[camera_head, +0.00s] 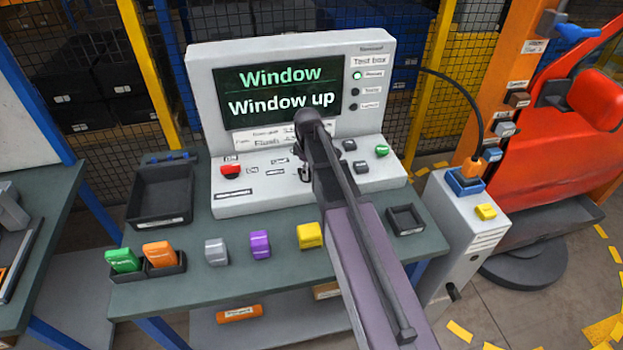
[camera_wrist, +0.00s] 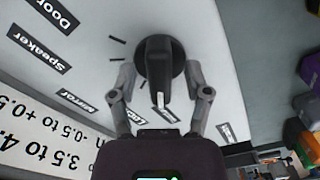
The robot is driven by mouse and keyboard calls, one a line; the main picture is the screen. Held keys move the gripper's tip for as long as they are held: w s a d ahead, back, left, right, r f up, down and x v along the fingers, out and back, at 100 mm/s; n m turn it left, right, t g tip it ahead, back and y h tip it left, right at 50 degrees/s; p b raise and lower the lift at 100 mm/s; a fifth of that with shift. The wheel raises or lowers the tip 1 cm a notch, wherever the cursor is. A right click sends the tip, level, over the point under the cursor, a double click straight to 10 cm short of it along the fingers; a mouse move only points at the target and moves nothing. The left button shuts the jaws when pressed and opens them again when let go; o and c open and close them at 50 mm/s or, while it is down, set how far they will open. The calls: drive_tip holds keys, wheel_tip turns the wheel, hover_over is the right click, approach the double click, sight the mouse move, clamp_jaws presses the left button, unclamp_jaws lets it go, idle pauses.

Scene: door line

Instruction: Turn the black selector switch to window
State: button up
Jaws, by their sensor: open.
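The black selector switch (camera_wrist: 158,62) is a round black knob with a raised grip bar on the white sloped panel of the test box. Its white pointer mark points down in the wrist view, toward a small dark label partly hidden beneath it, whose text I cannot read. Labels Door, Speaker and Mirror lie to its left. My gripper (camera_wrist: 158,78) is open, one finger on each side of the knob; I cannot tell whether they touch it. In the head view my arm hides the switch. The screen (camera_head: 280,92) reads "Window" and "Window up".
A red button (camera_head: 230,171) sits left on the panel, and a green button (camera_head: 381,151) right. Yellow (camera_head: 310,236), purple (camera_head: 260,245) and grey (camera_head: 216,252) blocks stand along the bench front. A black tray (camera_head: 160,215) is left. A red door (camera_head: 570,130) stands at right.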

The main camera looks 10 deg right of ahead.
drive_tip(key=shift+m, duration=0.5)
drive_tip(key=m, duration=0.3)
drive_tip(key=shift+m, duration=0.3)
drive_tip(key=m, duration=0.8)
drive_tip(key=shift+a+m, duration=0.1)
drive_tip(key=shift+m, duration=0.3)
drive_tip(key=m, duration=0.4)
wheel_tip(320, 180, up, 14)
drive_tip(key=p, duration=1.4)
drive_tip(key=s+f+n+b, duration=0.2)
drive_tip(key=s+f+b, duration=0.3)
drive_tip(key=s, duration=0.4)
drive_tip(key=s+f+n+b, duration=0.3)
drive_tip(key=s+f+b, duration=0.3)
drive_tip(key=s, duration=0.4)
drive_tip(key=shift+f, duration=0.15)
drive_tip(key=shift+w, duration=0.15)
